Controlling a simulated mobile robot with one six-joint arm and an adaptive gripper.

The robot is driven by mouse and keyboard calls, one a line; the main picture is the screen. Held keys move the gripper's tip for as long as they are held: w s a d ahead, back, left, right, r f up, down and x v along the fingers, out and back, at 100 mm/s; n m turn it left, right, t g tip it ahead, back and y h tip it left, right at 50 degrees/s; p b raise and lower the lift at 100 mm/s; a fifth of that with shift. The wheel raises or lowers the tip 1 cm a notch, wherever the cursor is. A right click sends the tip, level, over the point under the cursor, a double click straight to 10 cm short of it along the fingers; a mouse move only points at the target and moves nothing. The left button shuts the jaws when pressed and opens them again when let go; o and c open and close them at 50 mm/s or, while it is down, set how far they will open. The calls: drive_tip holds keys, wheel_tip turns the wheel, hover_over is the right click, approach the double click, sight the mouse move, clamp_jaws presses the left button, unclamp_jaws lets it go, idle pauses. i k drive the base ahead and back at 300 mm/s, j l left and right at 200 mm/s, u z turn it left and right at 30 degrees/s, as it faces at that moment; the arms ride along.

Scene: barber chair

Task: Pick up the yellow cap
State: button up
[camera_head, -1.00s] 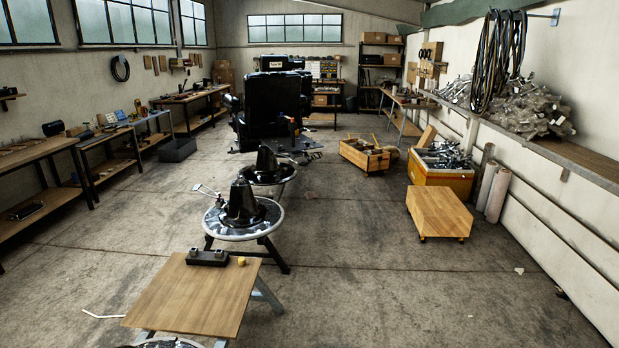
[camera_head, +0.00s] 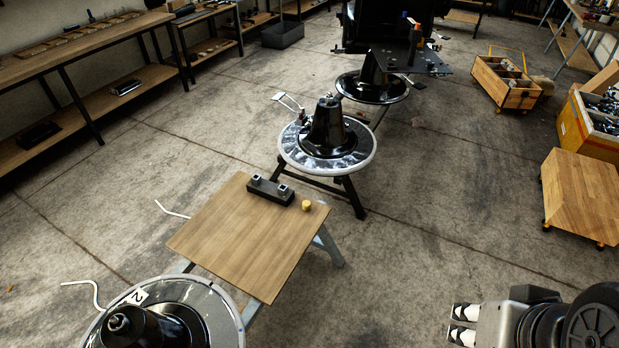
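The yellow cap (camera_head: 306,205) is a small yellow cylinder at the far right corner of a wooden board (camera_head: 235,235) on trestle legs. It stands just right of a black block (camera_head: 271,190) with two square metal sockets, apart from it. My gripper (camera_head: 461,323) shows at the lower right edge, with two pale-tipped fingers spaced apart and nothing between them. It is well to the right of the board and the cap, over the floor in the picture.
A round black-coned base (camera_head: 327,140) stands just behind the board, another (camera_head: 165,318) in front at lower left. Workbenches (camera_head: 80,55) line the left wall. The floor right of the board is clear.

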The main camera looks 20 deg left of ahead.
sight(307, 204)
drive_tip(key=i+j+u, duration=0.1)
drive_tip(key=i+u, duration=0.2)
drive_tip(key=i, duration=0.4)
drive_tip(key=i+u, duration=0.3)
drive_tip(key=i, duration=0.4)
drive_tip(key=i+l+u, duration=0.3)
drive_tip(key=i, duration=0.35)
drive_tip(key=z, duration=0.4)
drive_tip(key=i+j+z, duration=0.1)
drive_tip(key=z, duration=0.75)
drive_tip(key=i+j+z, duration=0.1)
drive_tip(key=z, duration=0.3)
drive_tip(key=j+z, duration=0.15)
drive_tip(key=z, duration=8.5)
